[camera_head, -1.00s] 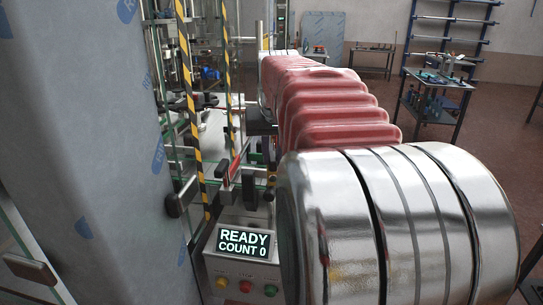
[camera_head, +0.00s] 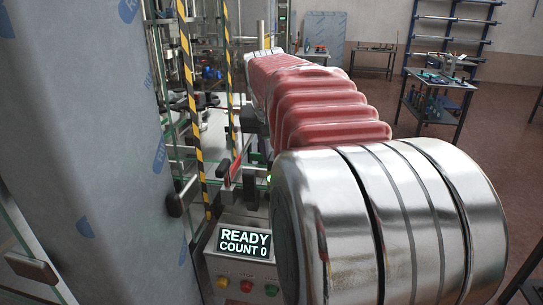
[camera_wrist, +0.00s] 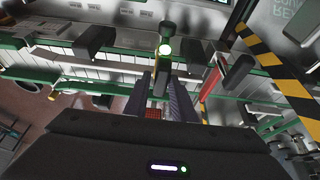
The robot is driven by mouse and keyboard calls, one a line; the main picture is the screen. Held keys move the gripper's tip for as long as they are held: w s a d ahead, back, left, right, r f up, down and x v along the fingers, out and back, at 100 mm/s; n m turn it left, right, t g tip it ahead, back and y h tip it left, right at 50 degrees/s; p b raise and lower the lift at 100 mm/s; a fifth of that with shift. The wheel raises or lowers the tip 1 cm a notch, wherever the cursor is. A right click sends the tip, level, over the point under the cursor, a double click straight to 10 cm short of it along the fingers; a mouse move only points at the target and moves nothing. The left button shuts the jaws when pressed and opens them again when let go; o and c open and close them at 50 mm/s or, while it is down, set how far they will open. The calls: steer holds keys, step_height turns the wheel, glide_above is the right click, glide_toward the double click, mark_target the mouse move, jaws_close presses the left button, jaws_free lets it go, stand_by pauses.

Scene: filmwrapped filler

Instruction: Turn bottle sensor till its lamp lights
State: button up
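The bottle sensor (camera_wrist: 167,30) shows in the wrist view as a small dark body above the fingertips. The fingertips lie just below the lamp in the picture; contact with the sensor cannot be made out. In the head view my arm hides the gripper and most of the sensor, and a small greenish glow (camera_head: 268,178) shows at the arm's left edge.
A control box screen (camera_head: 244,241) reads READY, COUNT 0. Striped yellow-black posts (camera_head: 192,95) and a red-ended clamp (camera_head: 235,168) stand close left of my arm. A wrapped steel panel (camera_head: 85,150) fills the left side. Open floor (camera_head: 450,145) lies to the right.

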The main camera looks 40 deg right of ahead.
steer(key=shift+o, duration=1.4)
steer(key=v, duration=1.3)
steer(key=shift+a+r, duration=0.2)
steer(key=shift+r, duration=0.1)
